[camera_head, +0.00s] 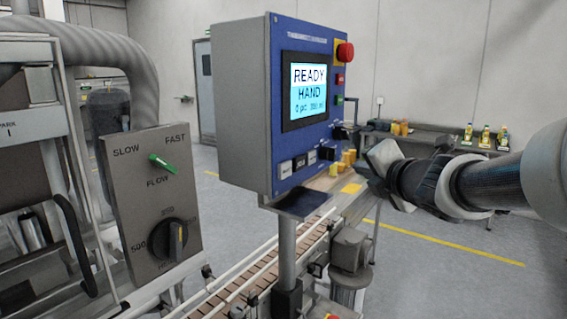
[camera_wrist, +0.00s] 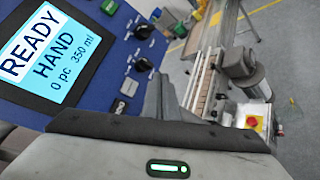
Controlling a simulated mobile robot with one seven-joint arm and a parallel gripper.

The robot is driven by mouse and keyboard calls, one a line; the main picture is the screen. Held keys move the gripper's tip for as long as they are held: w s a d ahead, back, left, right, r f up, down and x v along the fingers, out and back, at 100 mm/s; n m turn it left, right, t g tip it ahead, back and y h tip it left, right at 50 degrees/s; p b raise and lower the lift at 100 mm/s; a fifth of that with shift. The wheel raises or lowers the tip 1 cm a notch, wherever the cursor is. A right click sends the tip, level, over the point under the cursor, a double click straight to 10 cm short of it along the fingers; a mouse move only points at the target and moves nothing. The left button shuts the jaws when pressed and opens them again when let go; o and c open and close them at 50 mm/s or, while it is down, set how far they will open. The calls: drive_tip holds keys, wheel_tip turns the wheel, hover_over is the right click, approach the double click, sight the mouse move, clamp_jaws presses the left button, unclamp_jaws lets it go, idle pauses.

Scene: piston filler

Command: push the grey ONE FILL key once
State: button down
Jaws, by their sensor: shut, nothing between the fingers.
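The blue control panel (camera_head: 290,100) on its grey box faces right. Its lit screen (camera_head: 307,90) reads READY, HAND and a small line with 350 ml. A row of small keys runs along the panel's lower part. A light grey key (camera_head: 286,169) sits at its left end, but its lettering is too small to read. My gripper (camera_head: 368,165) is shut and empty, to the right of the panel and apart from it in the head view. In the wrist view its dark fingers (camera_wrist: 165,92) show in front of the panel's lower part and hide some of it.
A red stop button (camera_head: 345,52) and black knobs stick out of the panel's right side. A grey box with a green FLOW lever (camera_head: 162,163) and black dial stands left. A conveyor (camera_head: 262,270) runs below. A bench with bottles (camera_head: 485,136) is behind.

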sight(312, 157)
idle(0.3)
drive_tip(key=shift+w+a+b, duration=0.55)
drive_tip(key=shift+w+a, duration=0.3)
drive_tip(key=shift+a, duration=0.3)
drive_tip(key=shift+w+a+b, duration=0.55)
drive_tip(key=shift+w+a, duration=0.3)
drive_tip(key=shift+a, duration=0.35)
drive_tip(key=shift+w+a+b, duration=0.55)
drive_tip(key=shift+w+a, duration=0.3)
drive_tip(key=shift+a, duration=0.3)
drive_tip(key=shift+w+a, duration=0.25)
drive_tip(key=shift+a, duration=0.1)
